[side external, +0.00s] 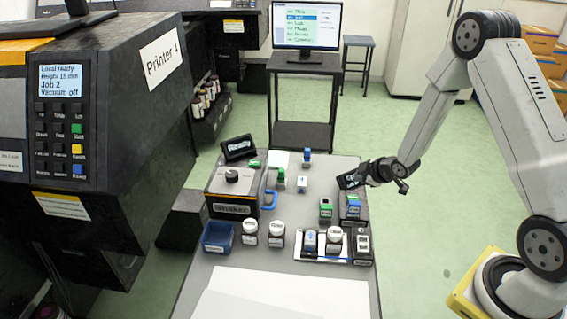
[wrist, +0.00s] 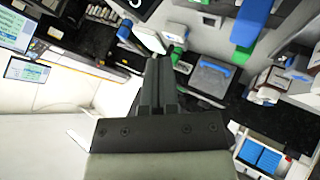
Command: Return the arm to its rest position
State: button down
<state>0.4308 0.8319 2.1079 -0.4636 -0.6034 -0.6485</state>
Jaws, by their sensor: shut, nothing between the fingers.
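My gripper (side external: 350,181) is at the end of my arm in the side external view. It is above the right edge of the grey table (side external: 225,281), near the blue-topped block (side external: 353,203), and holds nothing. In the wrist view my gripper's fingers (wrist: 160,62) are together, pointing up the picture. My arm comes in from the right side, bent at the elbow.
The table carries a shaker box (side external: 231,190), a blue bin (side external: 218,237), white-capped bottles (side external: 249,232) and a small rack with bottles (side external: 333,241). Printer 4 (side external: 120,130) stands at the left. A monitor (side external: 306,25) stands behind. The floor between the table and my base is clear.

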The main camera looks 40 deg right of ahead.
jog(key=s+a+r+m+g, duration=0.6)
jog(key=s+a+r+m, duration=0.2)
jog(key=s+a+r, duration=0.5)
jog(key=s+a, duration=0.2)
jog(key=s, duration=0.1)
jog(key=shift+s+a+r+y, duration=0.15)
jog(key=shift+a+r+y, duration=0.05)
jog(key=shift+r+y, duration=0.1)
